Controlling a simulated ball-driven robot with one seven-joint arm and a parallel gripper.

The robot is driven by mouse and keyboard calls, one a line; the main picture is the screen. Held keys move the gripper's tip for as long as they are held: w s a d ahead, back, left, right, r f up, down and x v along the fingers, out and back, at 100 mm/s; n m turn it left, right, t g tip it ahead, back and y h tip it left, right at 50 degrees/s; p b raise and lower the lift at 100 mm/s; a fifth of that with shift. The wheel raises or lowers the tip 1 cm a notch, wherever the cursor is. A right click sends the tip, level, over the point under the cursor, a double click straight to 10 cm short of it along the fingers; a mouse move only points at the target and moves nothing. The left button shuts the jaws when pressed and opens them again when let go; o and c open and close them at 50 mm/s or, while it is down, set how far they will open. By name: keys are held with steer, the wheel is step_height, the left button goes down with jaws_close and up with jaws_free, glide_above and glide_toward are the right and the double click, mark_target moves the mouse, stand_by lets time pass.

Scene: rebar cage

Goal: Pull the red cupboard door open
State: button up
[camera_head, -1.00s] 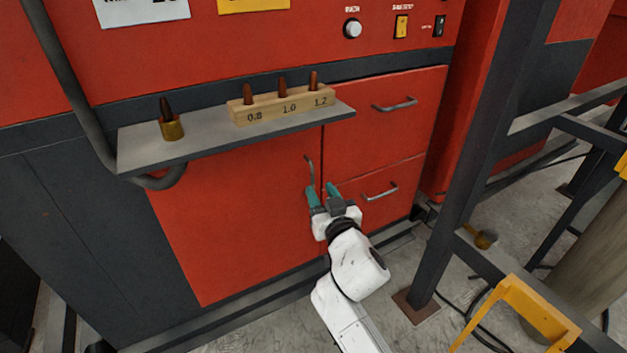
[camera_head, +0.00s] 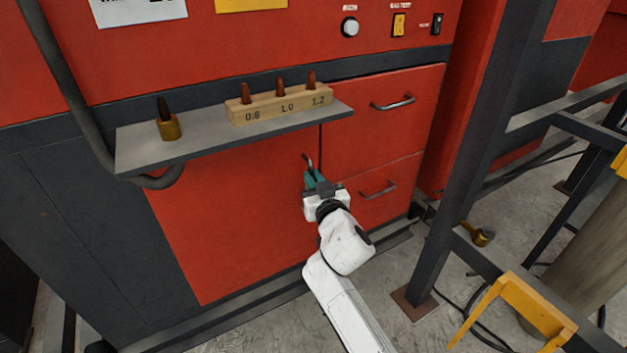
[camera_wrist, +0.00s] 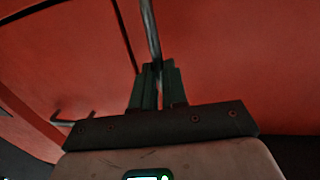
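The red cupboard door (camera_head: 230,225) is the flat panel under the grey shelf, left of two drawers. It looks closed, its right edge along the seam beside the drawers. Its upright dark metal bar handle (camera_head: 307,161) is near that edge. My gripper (camera_head: 313,178) is at the handle's lower part, its green fingers close together. In the wrist view, the handle (camera_wrist: 151,30) runs down between the fingertips (camera_wrist: 157,68), which are shut around it. The fingers hide the handle's lower end.
A grey shelf (camera_head: 215,138) with a wooden tip block (camera_head: 280,105) and a brass piece (camera_head: 169,128) juts out above the door. The drawers have bar handles (camera_head: 393,104). A dark steel post (camera_head: 476,150) stands at right. Floor before the cabinet is partly clear.

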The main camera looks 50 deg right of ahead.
jaws_close()
